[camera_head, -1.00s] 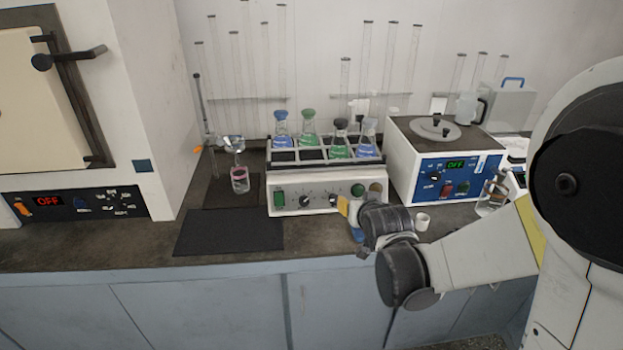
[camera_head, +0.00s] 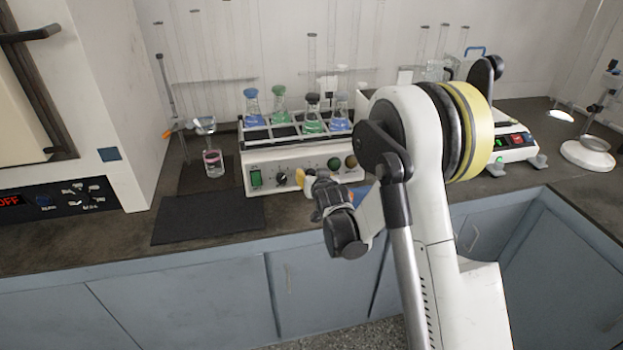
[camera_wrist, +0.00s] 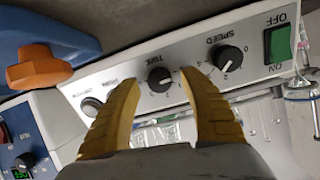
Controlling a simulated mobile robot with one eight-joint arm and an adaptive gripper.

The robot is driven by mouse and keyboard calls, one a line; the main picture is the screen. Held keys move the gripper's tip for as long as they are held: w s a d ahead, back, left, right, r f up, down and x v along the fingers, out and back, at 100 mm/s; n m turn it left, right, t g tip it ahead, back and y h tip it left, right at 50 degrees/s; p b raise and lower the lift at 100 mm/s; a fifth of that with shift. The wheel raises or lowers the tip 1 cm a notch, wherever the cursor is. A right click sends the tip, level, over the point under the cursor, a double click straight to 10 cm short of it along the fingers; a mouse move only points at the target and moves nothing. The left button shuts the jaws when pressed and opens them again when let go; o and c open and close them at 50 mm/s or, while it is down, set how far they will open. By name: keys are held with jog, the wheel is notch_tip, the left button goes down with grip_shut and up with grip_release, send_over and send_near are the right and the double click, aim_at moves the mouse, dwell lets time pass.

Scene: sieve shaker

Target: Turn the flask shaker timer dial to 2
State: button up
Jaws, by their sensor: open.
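The flask shaker (camera_head: 290,158) is a white box with a rack of flasks holding blue and green liquid on top. In the wrist view its panel appears upside down. The black timer dial (camera_wrist: 159,79), labelled TIME, has a white pointer line; its exact setting is too small to read. The speed dial (camera_wrist: 228,58) sits beside it, then the green power switch (camera_wrist: 278,43). My gripper (camera_wrist: 160,76) is open, its yellow fingertips on either side of the timer dial, with no clear contact. In the head view my gripper (camera_head: 307,179) is at the shaker's front and covers the timer dial.
A black mat (camera_head: 208,219) lies on the counter left of the shaker, with a glass beaker (camera_head: 213,163) behind it. In the wrist view an orange-and-blue object (camera_wrist: 45,55) is close to the panel. A device with a red switch (camera_head: 517,139) stands at the right.

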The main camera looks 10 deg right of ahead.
jog(key=shift+w+f, duration=0.2)
jog(key=shift+w, duration=0.4)
grip_shut()
